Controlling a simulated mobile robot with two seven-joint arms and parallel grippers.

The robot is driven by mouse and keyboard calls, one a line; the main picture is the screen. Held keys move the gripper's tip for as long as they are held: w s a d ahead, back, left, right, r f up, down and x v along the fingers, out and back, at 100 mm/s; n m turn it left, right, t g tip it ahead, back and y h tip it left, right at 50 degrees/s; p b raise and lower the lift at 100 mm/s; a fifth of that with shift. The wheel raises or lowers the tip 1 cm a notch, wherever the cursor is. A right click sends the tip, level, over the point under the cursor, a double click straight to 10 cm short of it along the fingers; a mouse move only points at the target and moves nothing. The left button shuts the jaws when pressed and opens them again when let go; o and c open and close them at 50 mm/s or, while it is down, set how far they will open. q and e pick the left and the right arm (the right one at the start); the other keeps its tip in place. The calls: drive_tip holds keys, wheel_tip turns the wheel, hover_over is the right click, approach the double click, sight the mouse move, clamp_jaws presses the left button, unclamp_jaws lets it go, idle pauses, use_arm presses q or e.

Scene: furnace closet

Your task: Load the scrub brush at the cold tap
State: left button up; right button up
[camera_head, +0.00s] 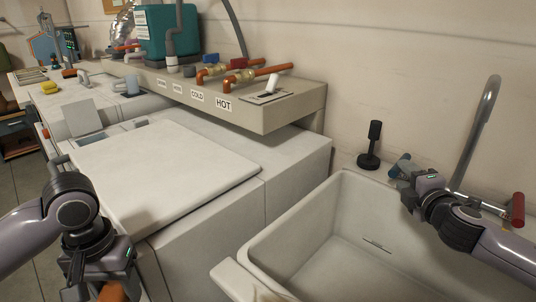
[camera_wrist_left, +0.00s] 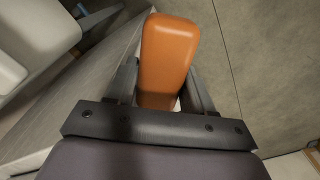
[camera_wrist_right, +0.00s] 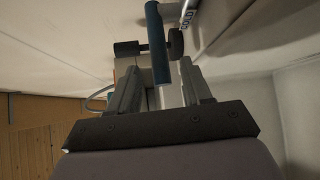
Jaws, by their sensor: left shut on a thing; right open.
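My left gripper (camera_head: 110,280) is shut on an orange block-like thing (camera_wrist_left: 167,55), perhaps the scrub brush's handle. It is held low at the left, in front of the white appliance. No bristles show. The orange thing also shows at the bottom edge of the head view (camera_head: 113,292). My right gripper (camera_head: 404,174) is open at the blue tap handle (camera_head: 400,163) behind the basin. In the right wrist view the blue handle (camera_wrist_right: 157,40) reaches down between the open fingers; I cannot tell whether they touch it. The curved metal spout (camera_head: 478,130) rises to its right.
The white basin (camera_head: 345,185) looks empty. A red tap handle (camera_head: 518,208) is at the far right. A black upright thing on a round base (camera_head: 374,140) stands behind the basin. White appliances (camera_head: 160,165) fill the left, below a shelf (camera_head: 290,118) with valves.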

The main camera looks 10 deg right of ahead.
sight(397, 169)
drive_tip(key=shift+w+d+f+b, duration=0.1)
drive_tip(key=shift+w+f+b, duration=0.1)
drive_tip(key=shift+w, duration=1.05)
drive_tip(key=shift+w+d+f+b, duration=0.1)
drive_tip(key=shift+w+f+b, duration=0.05)
drive_tip(key=shift+w, duration=1.1)
clamp_jaws()
drive_tip(key=shift+s, duration=0.1)
